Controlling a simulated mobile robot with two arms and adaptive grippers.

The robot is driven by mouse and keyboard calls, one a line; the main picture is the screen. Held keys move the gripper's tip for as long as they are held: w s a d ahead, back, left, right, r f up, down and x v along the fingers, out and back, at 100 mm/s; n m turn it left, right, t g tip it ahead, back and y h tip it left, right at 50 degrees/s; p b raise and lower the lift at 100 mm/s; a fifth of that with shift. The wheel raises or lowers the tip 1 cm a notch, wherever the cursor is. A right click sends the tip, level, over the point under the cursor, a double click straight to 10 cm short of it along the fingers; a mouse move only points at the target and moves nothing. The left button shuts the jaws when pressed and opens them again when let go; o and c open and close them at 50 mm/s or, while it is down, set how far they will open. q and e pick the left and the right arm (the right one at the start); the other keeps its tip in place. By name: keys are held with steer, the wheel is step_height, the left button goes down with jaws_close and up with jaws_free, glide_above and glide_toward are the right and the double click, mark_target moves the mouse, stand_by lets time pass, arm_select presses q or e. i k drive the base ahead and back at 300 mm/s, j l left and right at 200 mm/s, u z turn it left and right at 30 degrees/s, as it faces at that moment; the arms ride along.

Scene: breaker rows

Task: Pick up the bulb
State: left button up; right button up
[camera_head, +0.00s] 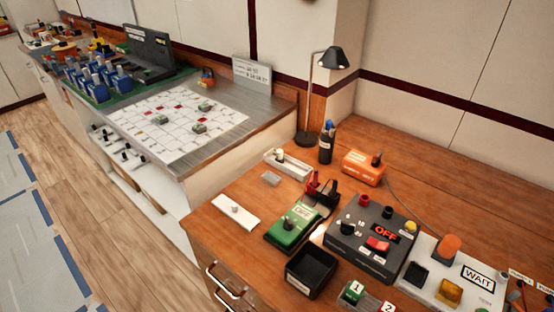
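I cannot tell for certain which item is the bulb. A small pale rounded piece (280,155) stands at the left end of a white tray (296,169) on the wooden desk and could be it. Another small whitish knob (235,209) sits on a flat white plate near the desk's left edge. An orange dome (447,246) stands on a light panel marked WAIT at the right. Neither of my grippers is in view, and nothing in view is held.
The wooden desk (470,193) holds a green device (292,230), a dark OFF box (345,243), an open black bin (310,271), an orange box (363,166), a pen cup (325,149) and a desk lamp (334,58). The desk's back right is clear. A metal-topped counter (262,112) adjoins at left.

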mark_target(279, 158)
steer(key=i+j+z, duration=0.1)
steer(key=j+z, duration=0.2)
steer(key=i+j+z, duration=0.1)
steer(key=j+z, duration=0.5)
steer(key=i+l, duration=0.05)
